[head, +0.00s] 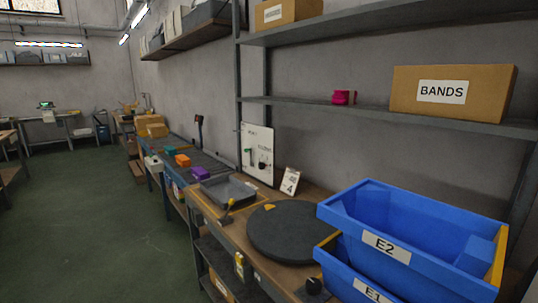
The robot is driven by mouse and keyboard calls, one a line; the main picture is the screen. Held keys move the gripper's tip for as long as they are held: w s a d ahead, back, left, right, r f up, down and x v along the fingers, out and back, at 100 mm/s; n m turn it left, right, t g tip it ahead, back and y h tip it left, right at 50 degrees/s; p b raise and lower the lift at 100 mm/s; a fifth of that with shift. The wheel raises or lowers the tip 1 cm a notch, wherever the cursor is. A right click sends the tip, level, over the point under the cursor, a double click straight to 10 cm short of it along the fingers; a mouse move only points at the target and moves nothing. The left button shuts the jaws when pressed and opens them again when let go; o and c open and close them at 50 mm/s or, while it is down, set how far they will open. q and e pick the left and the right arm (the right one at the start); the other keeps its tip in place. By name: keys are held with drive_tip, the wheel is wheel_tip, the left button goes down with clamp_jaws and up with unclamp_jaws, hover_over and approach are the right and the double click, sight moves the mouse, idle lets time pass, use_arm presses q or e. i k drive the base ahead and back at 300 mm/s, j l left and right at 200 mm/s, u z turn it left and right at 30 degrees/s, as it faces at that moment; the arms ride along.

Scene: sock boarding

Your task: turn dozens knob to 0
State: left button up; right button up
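Neither of my grippers shows in the head view. No knob carries a readable "dozens" label. A small black knob-like part (313,286) sits at the front of the workbench, beside the blue bins; its setting is too small to read. A white upright panel (257,152) at the back of the bench carries small dark and green parts and unreadable lettering. A small white sign (290,182) beside it shows a large 4.
A dark round turntable (290,232) and a grey tray (228,190) lie on the bench. Stacked blue bins, with the E2 bin (385,246) on top, fill the right front. Shelves with a BANDS box (452,92) hang above. The green floor (90,215) at left is open.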

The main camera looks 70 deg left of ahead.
sight(261, 166)
drive_tip(key=u, duration=2.4)
drive_tip(key=j, duration=0.1)
drive_tip(key=i+z, duration=0.05)
